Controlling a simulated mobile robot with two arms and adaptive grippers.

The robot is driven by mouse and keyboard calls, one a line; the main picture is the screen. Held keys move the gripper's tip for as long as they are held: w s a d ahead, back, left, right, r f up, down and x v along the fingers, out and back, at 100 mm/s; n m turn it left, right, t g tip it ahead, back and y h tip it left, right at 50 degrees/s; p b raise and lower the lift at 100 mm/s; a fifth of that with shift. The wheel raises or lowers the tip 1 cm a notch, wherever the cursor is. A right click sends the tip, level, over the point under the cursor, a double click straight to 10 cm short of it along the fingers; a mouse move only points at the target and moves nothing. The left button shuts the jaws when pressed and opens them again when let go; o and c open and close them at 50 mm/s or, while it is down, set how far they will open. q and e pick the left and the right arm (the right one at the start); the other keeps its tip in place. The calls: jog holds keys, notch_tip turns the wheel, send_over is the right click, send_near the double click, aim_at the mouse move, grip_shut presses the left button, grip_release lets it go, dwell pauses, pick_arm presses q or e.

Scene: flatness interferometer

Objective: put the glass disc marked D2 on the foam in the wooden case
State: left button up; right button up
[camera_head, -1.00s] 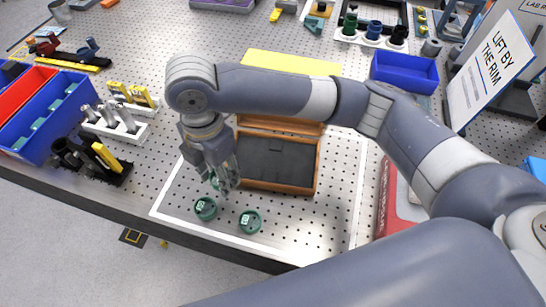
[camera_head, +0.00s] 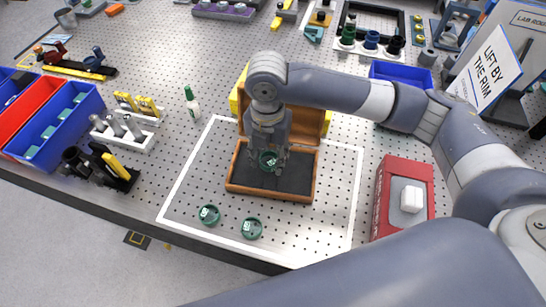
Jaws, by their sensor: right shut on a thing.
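The wooden case (camera_head: 270,195) stands open inside the white outline, its lid raised at the back. Dark foam (camera_head: 299,178) fills its base. My right gripper (camera_head: 268,163) points down over the case, shut on a green-rimmed glass disc (camera_head: 268,158). The disc appears just above or at the foam; I cannot tell whether it touches. Its mark is too small to read. Two similar green-rimmed discs, a left one (camera_head: 209,215) and a right one (camera_head: 251,228), lie on the perforated table in front of the case. My left gripper is not in view.
A red box (camera_head: 391,207) with a white block (camera_head: 411,199) on top stands right of the outline. A green-capped bottle (camera_head: 192,104) stands at the left. Blue and red bins (camera_head: 60,130) and tool holders (camera_head: 128,135) are farther left. A sign (camera_head: 492,68) reads "LIFT BY THE RIM".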

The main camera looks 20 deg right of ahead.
aim_at(273, 158)
jog(key=shift+w+d+f, duration=0.1)
jog(key=shift+w+d, duration=0.05)
jog(key=shift+d, duration=0.4)
notch_tip(273, 158, down, 3)
jog(key=shift+r+p, duration=0.1)
jog(key=shift+p, duration=0.6)
jog(key=shift+f, duration=0.3)
jog(key=shift+f, duration=0.1)
jog(key=o, duration=1.1)
jog(key=shift+c, duration=0.2)
notch_tip(273, 158, up, 11)
jog(key=shift+a+b, duration=0.1)
jog(key=shift+b, duration=1.15)
jog(key=shift+r, duration=0.6)
